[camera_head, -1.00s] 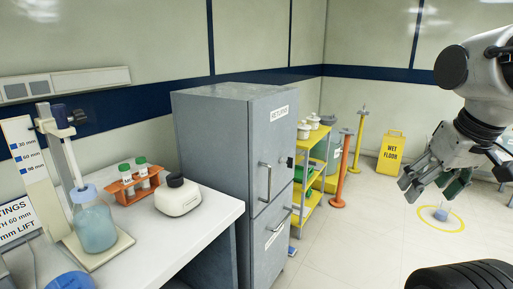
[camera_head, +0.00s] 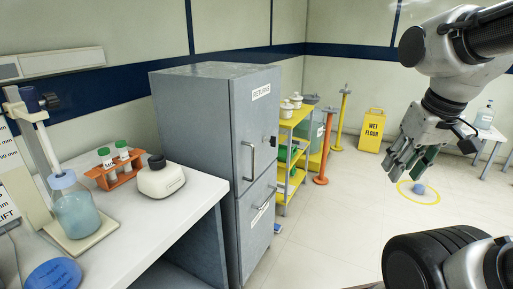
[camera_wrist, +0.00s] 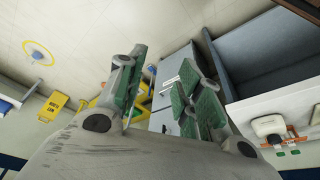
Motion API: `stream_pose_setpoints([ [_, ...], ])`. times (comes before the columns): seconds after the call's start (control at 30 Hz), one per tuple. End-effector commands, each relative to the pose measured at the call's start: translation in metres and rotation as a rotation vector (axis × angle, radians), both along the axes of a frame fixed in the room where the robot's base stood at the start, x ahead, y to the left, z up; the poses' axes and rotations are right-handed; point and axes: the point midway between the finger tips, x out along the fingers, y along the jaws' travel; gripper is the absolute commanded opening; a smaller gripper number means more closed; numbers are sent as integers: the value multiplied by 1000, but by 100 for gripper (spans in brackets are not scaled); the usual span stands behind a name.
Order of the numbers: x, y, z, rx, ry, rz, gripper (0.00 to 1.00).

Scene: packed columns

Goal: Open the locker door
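The grey locker (camera_head: 190,130) stands at the end of the bench. Its upper door (camera_head: 255,125) is labelled "RETURNS" and has a vertical bar handle (camera_head: 250,160) and a small dark latch or lock beside it. A lower door (camera_head: 258,235) has its own slanted-looking handle and a label. Both doors look shut. My gripper (camera_head: 408,158) hangs in the air to the right of the locker, well apart from it and pointing down. In the wrist view, its green-padded fingers (camera_wrist: 160,95) are spread with nothing between them, and the locker (camera_wrist: 177,62) shows beyond them.
Floor right of the locker is mostly clear, with a yellow ring (camera_head: 419,192).

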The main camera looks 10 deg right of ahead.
Motion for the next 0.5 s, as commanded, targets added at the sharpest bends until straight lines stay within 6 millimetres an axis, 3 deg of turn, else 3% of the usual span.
stream_pose_setpoints([
  [0.13, 12, -2, -38, 27, 192, -35, 34],
  [0.27, 20, 18, -77, 145, 363, -116, 34],
  [0.5, 33, 88, -140, 475, 682, -381, 34],
])
